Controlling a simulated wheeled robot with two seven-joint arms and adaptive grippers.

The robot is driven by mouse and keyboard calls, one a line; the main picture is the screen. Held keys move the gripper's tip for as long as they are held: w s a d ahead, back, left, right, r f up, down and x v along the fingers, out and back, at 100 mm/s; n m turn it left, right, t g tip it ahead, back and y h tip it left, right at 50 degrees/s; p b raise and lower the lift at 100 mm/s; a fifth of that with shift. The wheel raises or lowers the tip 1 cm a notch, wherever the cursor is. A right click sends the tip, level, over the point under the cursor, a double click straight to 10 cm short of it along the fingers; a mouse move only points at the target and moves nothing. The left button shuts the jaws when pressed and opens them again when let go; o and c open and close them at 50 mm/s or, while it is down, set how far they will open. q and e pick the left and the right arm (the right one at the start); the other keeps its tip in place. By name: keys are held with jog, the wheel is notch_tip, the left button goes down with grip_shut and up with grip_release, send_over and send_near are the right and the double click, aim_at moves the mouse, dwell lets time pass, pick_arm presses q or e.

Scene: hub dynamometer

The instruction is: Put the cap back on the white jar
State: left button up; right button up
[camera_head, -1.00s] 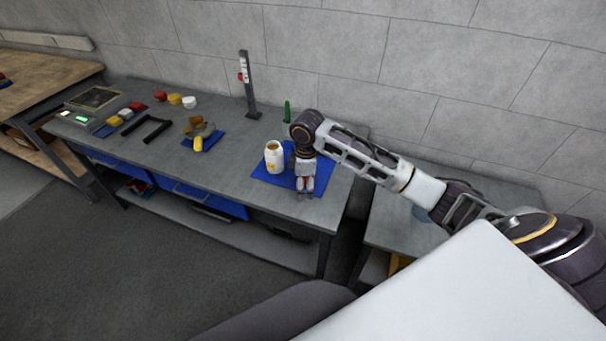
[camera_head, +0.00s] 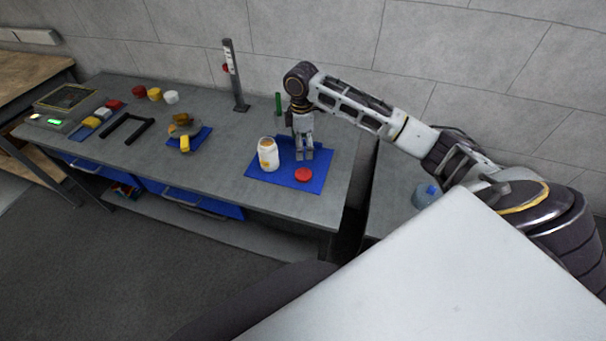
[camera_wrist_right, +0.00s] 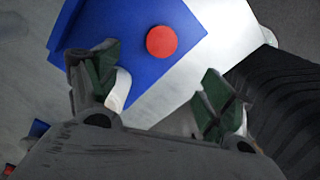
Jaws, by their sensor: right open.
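The white jar (camera_head: 268,156) stands upright and open-topped on the blue mat (camera_head: 257,178), with a small yellow mark on its side. A red cap (camera_head: 303,174) lies flat on the same mat, to the right of the jar and nearer the front. It also shows in the right wrist view (camera_wrist_right: 161,41). My right gripper (camera_head: 304,157) points down above the mat, between the jar and the wall side of the cap. Its fingers (camera_wrist_right: 160,95) are apart and hold nothing. Part of the white jar (camera_wrist_right: 119,90) shows beside one finger. My left gripper is not in view.
A green upright object (camera_head: 278,104) and a post stand (camera_head: 236,80) are behind the mat. Further left are a smaller blue mat with a yellow-handled item (camera_head: 184,143), a black frame (camera_head: 126,129) and several coloured caps (camera_head: 154,94).

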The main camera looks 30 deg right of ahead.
send_over(303, 174)
jog(key=shift+w+f, duration=0.15)
jog(key=shift+f, duration=2.05)
jog(key=shift+w+f, duration=0.1)
jog(key=shift+f, duration=2.05)
jog(key=shift+f, duration=0.1)
jog(key=shift+s+d+f+p, duration=0.1)
jog(key=shift+f+p, duration=0.2)
jog(key=shift+f, duration=1)
jog(key=shift+s+d+f+p, duration=0.1)
jog(key=shift+f+p, duration=0.2)
jog(key=shift+f, duration=0.95)
jog(key=shift+c, duration=0.4)
jog(key=c, duration=0.7)
